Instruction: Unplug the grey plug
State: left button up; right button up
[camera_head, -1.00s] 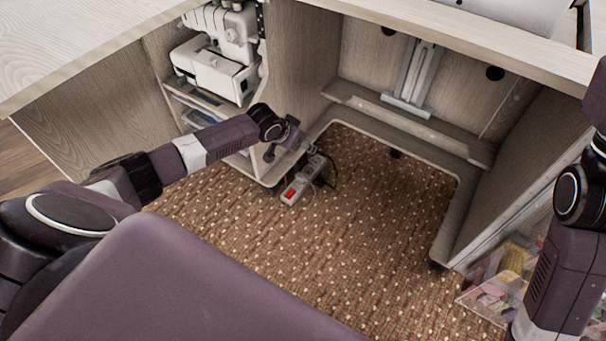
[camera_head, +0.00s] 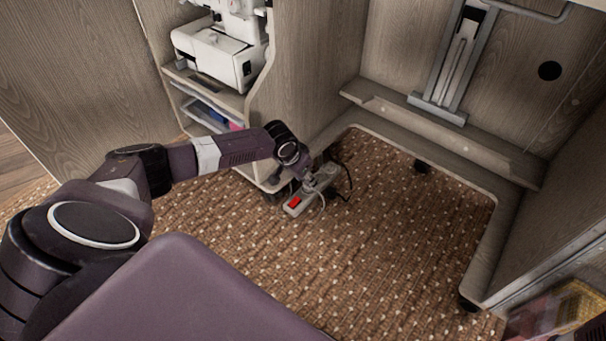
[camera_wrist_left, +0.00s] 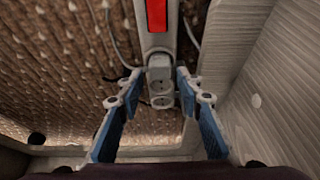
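A grey power strip with a red switch (camera_head: 294,203) lies on the carpet beside the cabinet's left compartment. In the left wrist view the red switch (camera_wrist_left: 156,14) is at the top and a light grey block (camera_wrist_left: 159,66), which looks like the grey plug, sits on the strip below it. A grey cord runs beside the strip. My left gripper (camera_wrist_left: 159,82) is open, with its blue-padded fingers on either side of the strip near that block. In the head view it is over the strip's far end (camera_head: 318,180), partly hiding it.
The cabinet's left panel and shelf with a white sewing machine (camera_head: 218,52) stand close to my left arm. Dark cords (camera_head: 343,180) lie right of the strip. A cabinet base frame (camera_head: 430,148) is behind. The carpet (camera_head: 390,240) in front is clear.

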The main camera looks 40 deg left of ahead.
aim_at(307, 185)
pick_arm(q)
jog(key=shift+b+x, duration=0.4)
jog(key=shift+x, duration=0.55)
jog(key=shift+w+f+b, duration=0.25)
jog(key=shift+f+b, duration=0.3)
jog(key=shift+f, duration=0.15)
jog(key=shift+a, duration=0.1)
jog(key=shift+s, duration=0.1)
jog(key=c, duration=0.8)
jog(key=o, duration=0.7)
jog(key=shift+c, duration=0.2)
grip_shut()
